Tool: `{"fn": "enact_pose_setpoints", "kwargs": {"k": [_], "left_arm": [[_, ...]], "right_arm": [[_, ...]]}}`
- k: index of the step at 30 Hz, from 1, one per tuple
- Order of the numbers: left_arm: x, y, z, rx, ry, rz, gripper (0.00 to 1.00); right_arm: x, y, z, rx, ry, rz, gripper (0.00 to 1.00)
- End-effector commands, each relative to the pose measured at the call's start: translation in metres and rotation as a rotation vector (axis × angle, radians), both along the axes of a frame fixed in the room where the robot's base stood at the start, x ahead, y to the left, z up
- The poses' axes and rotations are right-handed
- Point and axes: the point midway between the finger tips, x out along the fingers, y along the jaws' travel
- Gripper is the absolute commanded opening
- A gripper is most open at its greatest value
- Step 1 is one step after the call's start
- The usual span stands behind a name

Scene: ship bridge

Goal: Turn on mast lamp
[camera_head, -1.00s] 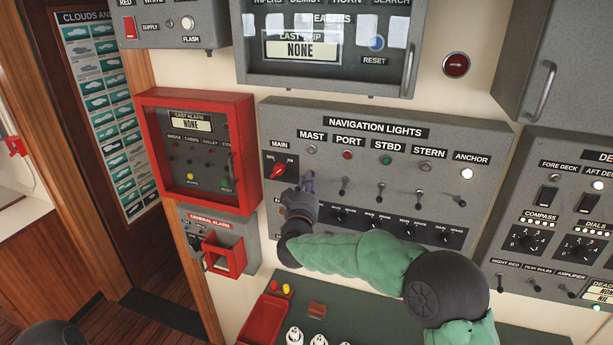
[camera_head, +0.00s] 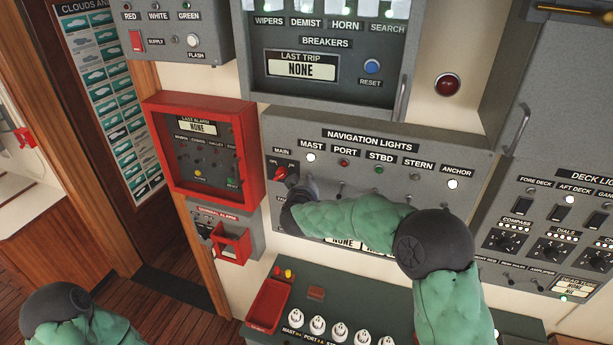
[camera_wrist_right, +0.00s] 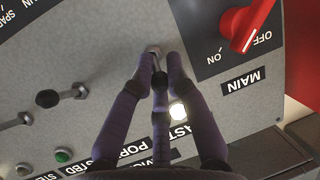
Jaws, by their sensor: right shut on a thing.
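The NAVIGATION LIGHTS panel (camera_head: 390,155) is in the middle of the head view. Its mast lamp (camera_head: 311,157) glows white. It also shows lit in the wrist view (camera_wrist_right: 178,112). My right gripper (camera_wrist_right: 161,62) is shut on the small metal mast switch (camera_wrist_right: 155,49), below that lamp on the panel. In the head view my right gripper (camera_head: 306,188) and arm hide this switch. The red MAIN knob (camera_head: 286,173) is just left of the gripper; it also shows in the wrist view (camera_wrist_right: 248,29). My left gripper is not in view.
Other switches stand close by in the same row, the nearest with a dark tip (camera_wrist_right: 48,98). The anchor lamp (camera_head: 452,184) is lit. A red alarm box (camera_head: 158,150) juts out at left. A green console (camera_head: 370,300) with several white knobs lies below.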

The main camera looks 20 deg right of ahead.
Motion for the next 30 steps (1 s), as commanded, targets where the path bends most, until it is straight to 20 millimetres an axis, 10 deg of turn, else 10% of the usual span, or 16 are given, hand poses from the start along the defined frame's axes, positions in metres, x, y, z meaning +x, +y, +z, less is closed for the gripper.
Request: {"fn": "enact_pose_setpoints", "kwargs": {"k": [19, 22, 30], "left_arm": [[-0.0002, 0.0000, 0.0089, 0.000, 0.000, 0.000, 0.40], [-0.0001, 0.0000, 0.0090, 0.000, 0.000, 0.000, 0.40], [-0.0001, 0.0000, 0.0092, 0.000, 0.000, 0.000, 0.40]], "right_arm": [[-0.0003, -0.0007, -0.0020, 0.017, 0.030, 0.000, 0.00], [-0.0003, -0.0007, -0.0019, 0.016, 0.029, 0.000, 0.38], [0.0001, -0.0005, 0.0000, 0.016, 0.026, 0.000, 0.42]]}}
